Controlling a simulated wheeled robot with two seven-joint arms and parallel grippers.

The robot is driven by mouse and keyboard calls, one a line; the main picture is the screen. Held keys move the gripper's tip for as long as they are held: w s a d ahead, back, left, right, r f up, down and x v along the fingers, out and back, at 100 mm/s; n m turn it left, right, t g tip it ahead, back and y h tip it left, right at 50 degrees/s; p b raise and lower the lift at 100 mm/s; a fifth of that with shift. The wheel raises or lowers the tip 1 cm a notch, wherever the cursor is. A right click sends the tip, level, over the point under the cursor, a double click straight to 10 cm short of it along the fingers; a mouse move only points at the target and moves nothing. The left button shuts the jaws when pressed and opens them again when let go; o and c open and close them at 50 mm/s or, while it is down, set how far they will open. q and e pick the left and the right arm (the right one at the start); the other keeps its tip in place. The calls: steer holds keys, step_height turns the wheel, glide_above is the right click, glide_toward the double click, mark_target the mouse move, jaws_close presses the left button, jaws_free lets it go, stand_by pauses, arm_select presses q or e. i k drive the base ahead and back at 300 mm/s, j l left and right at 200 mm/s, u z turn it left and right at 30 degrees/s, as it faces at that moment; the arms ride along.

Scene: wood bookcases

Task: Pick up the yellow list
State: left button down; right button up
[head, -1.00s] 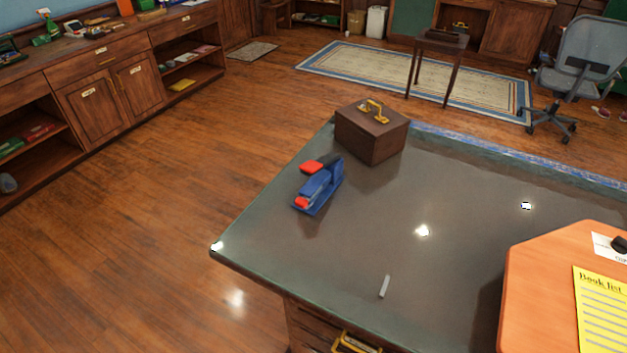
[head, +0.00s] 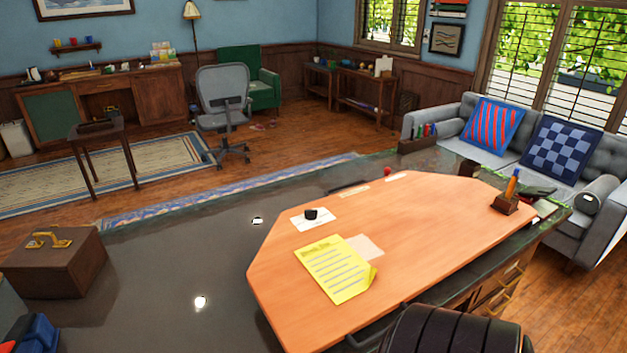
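The yellow list (head: 335,270) is a yellow sheet with a printed heading and lines. It lies flat on the orange wooden desk board (head: 430,240), with its lower right corner curled up. A pale slip lies beside it, at its upper right. Neither of my grippers shows in the head view.
A white card with a small black object (head: 311,215) lies behind the list. A pen holder (head: 507,205) stands at the board's right. A brown box (head: 55,262) and a blue and red device (head: 30,334) are on the dark desk top at left. A black chair back (head: 455,330) stands at the front edge.

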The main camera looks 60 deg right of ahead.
mark_target(342, 273)
steer(key=z, duration=1.95)
